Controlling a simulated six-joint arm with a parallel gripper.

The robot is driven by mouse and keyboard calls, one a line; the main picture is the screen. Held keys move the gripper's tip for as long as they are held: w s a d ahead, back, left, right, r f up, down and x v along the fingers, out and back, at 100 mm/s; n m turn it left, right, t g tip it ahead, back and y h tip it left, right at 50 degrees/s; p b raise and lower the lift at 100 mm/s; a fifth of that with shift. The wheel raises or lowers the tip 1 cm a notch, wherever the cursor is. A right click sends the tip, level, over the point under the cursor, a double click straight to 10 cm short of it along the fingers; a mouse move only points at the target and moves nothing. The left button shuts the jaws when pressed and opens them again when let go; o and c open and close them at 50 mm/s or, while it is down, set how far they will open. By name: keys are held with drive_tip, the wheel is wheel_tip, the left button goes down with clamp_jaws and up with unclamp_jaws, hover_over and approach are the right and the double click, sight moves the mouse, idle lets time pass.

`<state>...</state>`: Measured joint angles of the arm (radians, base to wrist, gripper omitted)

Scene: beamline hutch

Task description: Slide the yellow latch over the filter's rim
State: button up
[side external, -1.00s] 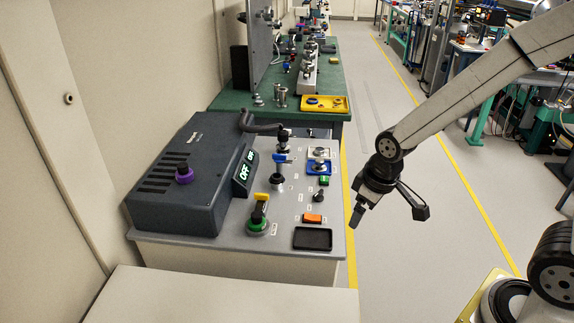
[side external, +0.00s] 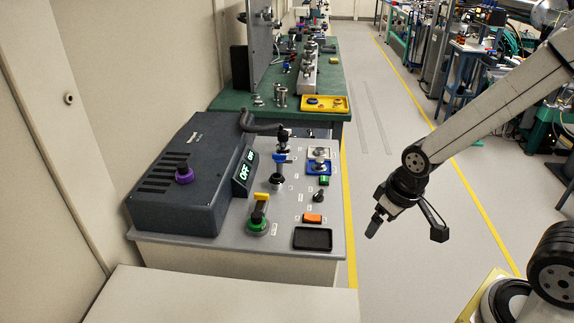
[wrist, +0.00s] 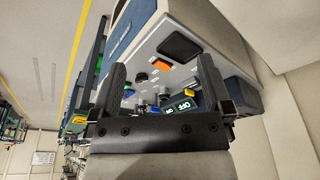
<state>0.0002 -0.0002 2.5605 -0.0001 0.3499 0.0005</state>
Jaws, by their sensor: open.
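A yellow piece (side external: 261,197), which looks like the latch, sits on top of a short black post with a green round base (side external: 257,222) near the front of the grey bench panel. I cannot tell for sure which part is the filter or where its rim is. My gripper (side external: 373,228) hangs right of the bench, over the floor, apart from the panel. In the wrist view my gripper (wrist: 162,65) is open and empty, with the panel showing beyond its two dark fingers. The right finger covers part of the panel there.
A black tray (side external: 312,238) and an orange switch (side external: 312,218) lie at the panel's near right. A blue tray (side external: 319,167) and several knobs stand behind. A dark box (side external: 170,205) with a purple knob and an OFF display (side external: 243,172) fills the left side.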

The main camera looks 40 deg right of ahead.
idle(0.4)
drive_tip(key=shift+w, duration=0.1)
drive_tip(key=c, duration=0.6)
drive_tip(key=shift+w, duration=0.2)
drive_tip(key=shift+c, duration=0.3)
drive_tip(key=n+y, duration=0.3)
drive_tip(key=n, duration=0.6)
approach(261, 194)
drive_tip(key=f, duration=0.1)
drive_tip(key=shift+f+t, duration=0.2)
drive_tip(key=shift+t, duration=0.1)
drive_tip(key=shift+f, duration=0.15)
drive_tip(key=shift+x, duration=3.75)
drive_tip(key=shift+a, duration=0.15)
